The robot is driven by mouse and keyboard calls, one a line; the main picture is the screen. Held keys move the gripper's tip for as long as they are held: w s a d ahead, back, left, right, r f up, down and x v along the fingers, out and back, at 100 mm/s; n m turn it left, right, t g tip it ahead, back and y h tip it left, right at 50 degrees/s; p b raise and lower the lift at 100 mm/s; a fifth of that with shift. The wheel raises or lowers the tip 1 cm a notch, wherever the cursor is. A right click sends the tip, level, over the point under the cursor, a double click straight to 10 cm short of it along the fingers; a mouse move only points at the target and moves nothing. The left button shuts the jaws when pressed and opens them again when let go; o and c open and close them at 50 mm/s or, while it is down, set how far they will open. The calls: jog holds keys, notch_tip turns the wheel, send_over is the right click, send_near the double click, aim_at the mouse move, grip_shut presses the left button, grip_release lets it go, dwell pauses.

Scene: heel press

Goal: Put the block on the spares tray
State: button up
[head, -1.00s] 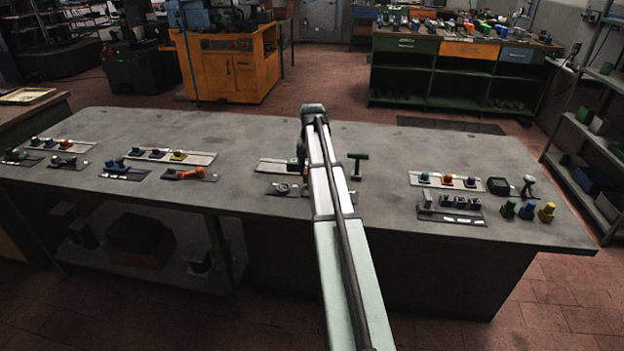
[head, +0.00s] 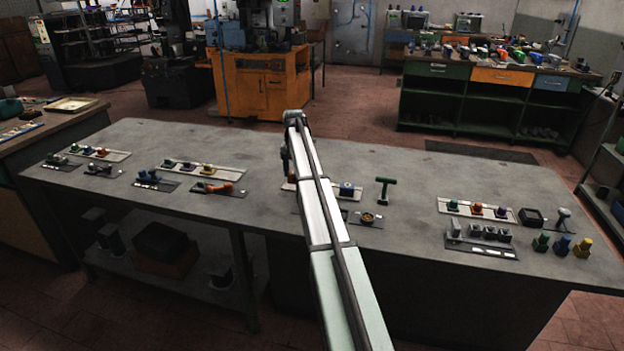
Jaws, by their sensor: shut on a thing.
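My gripper (head: 287,160) shows only in part, as a dark shape at the left side of my arm's far end, above the middle of the bench. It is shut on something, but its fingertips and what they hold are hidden. I cannot tell which piece is the block. Other pale strips with small coloured pieces lie at the left (head: 118,155), centre left (head: 237,173) and right (head: 446,206). I cannot tell which, if any, is the spares tray.
A green T-shaped piece (head: 383,187) stands right of my arm. A dark plate with a yellowish round part (head: 368,218) lies near it. At the right are a black box (head: 531,216) and green, blue and yellow pieces (head: 562,246). The bench's back half is clear.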

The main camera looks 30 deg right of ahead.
jog(key=w+d+m, duration=0.1)
jog(key=w+d, duration=0.1)
jog(key=w, duration=0.3)
jog(key=shift+w+m, duration=0.3)
jog(key=shift+w, duration=0.1)
jog(key=shift+f, duration=2.5)
jog(key=shift+f, duration=0.35)
jog(key=o, duration=1.3)
jog(key=shift+r, duration=0.1)
notch_tip(320, 180, up, 14)
jog(key=shift+f, duration=0.2)
